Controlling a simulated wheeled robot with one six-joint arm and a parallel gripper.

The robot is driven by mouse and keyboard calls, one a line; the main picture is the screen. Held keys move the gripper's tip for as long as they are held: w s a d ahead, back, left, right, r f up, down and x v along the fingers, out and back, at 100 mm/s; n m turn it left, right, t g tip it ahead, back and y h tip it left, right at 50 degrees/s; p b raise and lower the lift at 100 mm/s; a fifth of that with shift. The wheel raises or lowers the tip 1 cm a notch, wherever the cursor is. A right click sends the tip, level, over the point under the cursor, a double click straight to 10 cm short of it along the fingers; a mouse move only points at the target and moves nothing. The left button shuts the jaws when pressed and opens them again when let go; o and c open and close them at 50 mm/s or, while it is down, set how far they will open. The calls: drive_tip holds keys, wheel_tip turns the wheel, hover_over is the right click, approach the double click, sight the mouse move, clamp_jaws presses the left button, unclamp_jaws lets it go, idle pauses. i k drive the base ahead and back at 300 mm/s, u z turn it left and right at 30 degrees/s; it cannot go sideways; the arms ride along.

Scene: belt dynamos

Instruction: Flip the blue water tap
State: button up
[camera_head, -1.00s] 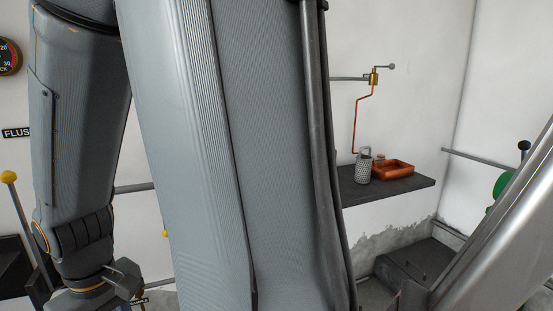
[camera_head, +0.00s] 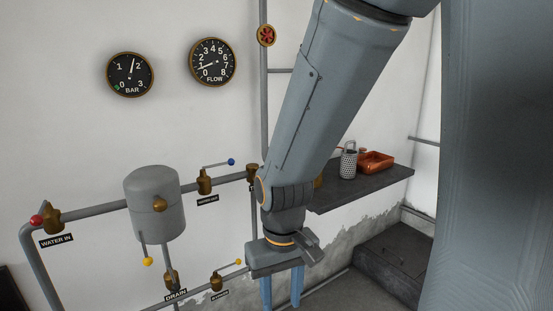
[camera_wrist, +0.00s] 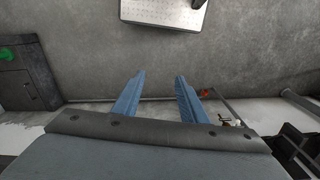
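The blue water tap (camera_head: 208,180) is a brass valve on the grey horizontal pipe in the head view. Its grey lever runs sideways to the right and ends in a blue ball. A small black label hangs below it. My gripper (camera_head: 282,290) points down, to the right of the tap and lower than it, apart from it. Its two blue fingers are spread with nothing between them. They also show spread and empty in the wrist view (camera_wrist: 157,88), where I cannot make out the tap.
A red-knobbed WATER IN valve (camera_head: 52,218) and a grey tank (camera_head: 155,205) are left of the tap. Yellow-knobbed drain (camera_head: 172,279) and lower-right (camera_head: 217,281) valves sit below. A dark shelf (camera_head: 362,188) carries an orange tray (camera_head: 376,162). Gauges (camera_head: 131,75) hang above.

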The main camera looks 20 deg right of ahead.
sight(230, 161)
drive_tip(key=z, duration=0.55)
drive_tip(key=k, duration=0.6)
drive_tip(key=z, duration=0.5)
drive_tip(key=i, duration=1)
drive_tip(key=u, duration=0.85)
